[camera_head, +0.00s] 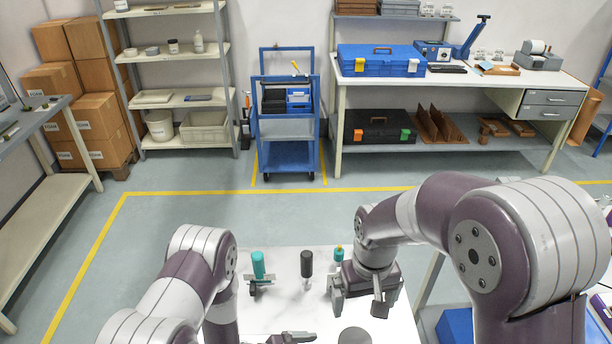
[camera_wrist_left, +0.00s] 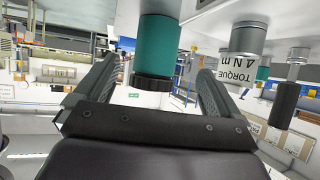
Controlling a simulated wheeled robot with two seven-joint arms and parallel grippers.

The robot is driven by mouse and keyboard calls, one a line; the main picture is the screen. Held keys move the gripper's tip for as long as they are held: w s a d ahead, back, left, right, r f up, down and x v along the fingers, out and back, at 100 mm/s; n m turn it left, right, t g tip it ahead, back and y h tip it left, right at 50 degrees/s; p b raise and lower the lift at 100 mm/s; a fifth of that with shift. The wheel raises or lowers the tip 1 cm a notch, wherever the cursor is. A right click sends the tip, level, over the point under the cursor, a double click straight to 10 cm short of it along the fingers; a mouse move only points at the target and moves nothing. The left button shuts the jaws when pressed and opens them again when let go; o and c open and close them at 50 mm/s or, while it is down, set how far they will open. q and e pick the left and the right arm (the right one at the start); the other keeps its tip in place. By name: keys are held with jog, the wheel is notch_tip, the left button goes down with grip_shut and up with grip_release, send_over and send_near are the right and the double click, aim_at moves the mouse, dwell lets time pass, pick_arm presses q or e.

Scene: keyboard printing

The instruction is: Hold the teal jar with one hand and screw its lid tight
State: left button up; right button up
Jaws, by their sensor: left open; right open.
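A teal jar (camera_wrist_left: 156,45) with a ribbed black lid (camera_wrist_left: 152,82) shows large in the left wrist view, which appears upside down. My left gripper (camera_wrist_left: 157,70) is open, with one finger on each side of the jar in that view. I cannot tell whether they touch. Part of my left gripper (camera_head: 290,338) shows at the bottom edge of the head view. My right gripper (camera_head: 359,303) is open and empty over the table's right part. A teal cylinder (camera_head: 258,264) stands at the table's back left; I cannot tell whether it is the jar.
A grey cylinder marked TORQUE (camera_wrist_left: 246,52) stands beside the jar in the left wrist view. A blue cart (camera_head: 290,155) is on the floor beyond.

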pick_arm(q)
jog(key=shift+s+d+f, duration=0.15)
jog(key=shift+d, duration=0.2)
jog(key=x, duration=0.9)
jog(key=shift+d, duration=0.3)
grip_shut()
